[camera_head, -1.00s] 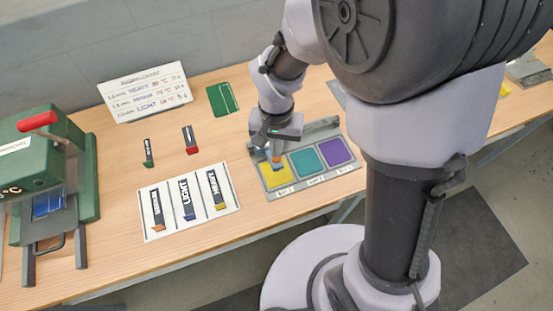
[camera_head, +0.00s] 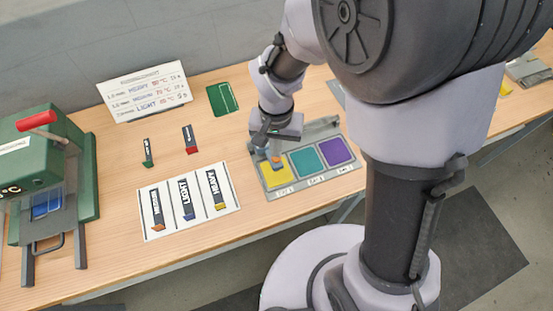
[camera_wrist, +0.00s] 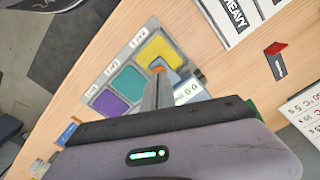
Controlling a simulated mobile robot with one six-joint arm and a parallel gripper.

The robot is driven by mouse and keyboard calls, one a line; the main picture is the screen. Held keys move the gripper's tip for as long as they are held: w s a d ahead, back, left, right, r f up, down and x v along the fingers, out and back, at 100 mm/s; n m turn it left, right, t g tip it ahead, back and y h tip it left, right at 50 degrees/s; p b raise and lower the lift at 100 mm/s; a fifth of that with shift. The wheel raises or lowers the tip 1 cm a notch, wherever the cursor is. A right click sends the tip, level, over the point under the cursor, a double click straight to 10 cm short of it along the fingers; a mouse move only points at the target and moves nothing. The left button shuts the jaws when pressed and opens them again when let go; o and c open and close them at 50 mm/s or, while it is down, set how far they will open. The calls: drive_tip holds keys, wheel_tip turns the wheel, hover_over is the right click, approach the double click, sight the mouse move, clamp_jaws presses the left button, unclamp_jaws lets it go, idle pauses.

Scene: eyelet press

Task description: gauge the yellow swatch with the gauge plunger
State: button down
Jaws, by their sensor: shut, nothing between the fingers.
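The yellow swatch (camera_head: 273,179) lies in the left place of a grey tray (camera_head: 318,186). It also shows in the wrist view (camera_wrist: 160,48), partly covered by the gauge. The gauge plunger (camera_wrist: 158,69) has an orange top and stands at the swatch's edge. It shows small in the head view (camera_head: 277,159). A white readout (camera_wrist: 187,93) is beside it, its digits not clearly legible. My gripper (camera_wrist: 157,80) is shut and empty, its fingertips close to the plunger top. I cannot tell whether they touch it.
Teal (camera_head: 308,163) and purple (camera_head: 338,152) swatches lie right of the yellow one. A white mat (camera_head: 173,218) with labelled tools is to the left. A green press (camera_head: 75,160) with a red handle stands far left. A chart board (camera_head: 146,92) stands at the back.

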drive_tip(key=shift+f+b, duration=1.2)
drive_tip(key=shift+f, duration=0.15)
drive_tip(key=shift+r, duration=0.1)
wheel_tip(320, 180, up, 7)
drive_tip(key=p, duration=0.5)
drive_tip(key=shift+p, duration=0.4)
drive_tip(key=s+d+r+m+t+y+b, duration=0.1)
drive_tip(key=s+d+r+t+b, duration=0.4)
drive_tip(key=s+b, duration=0.6)
drive_tip(key=shift+s+d+r+m+t+y+b, duration=0.15)
drive_tip(key=shift+d+r+m+t+y+b, duration=0.25)
drive_tip(key=shift+d+r+b, duration=0.45)
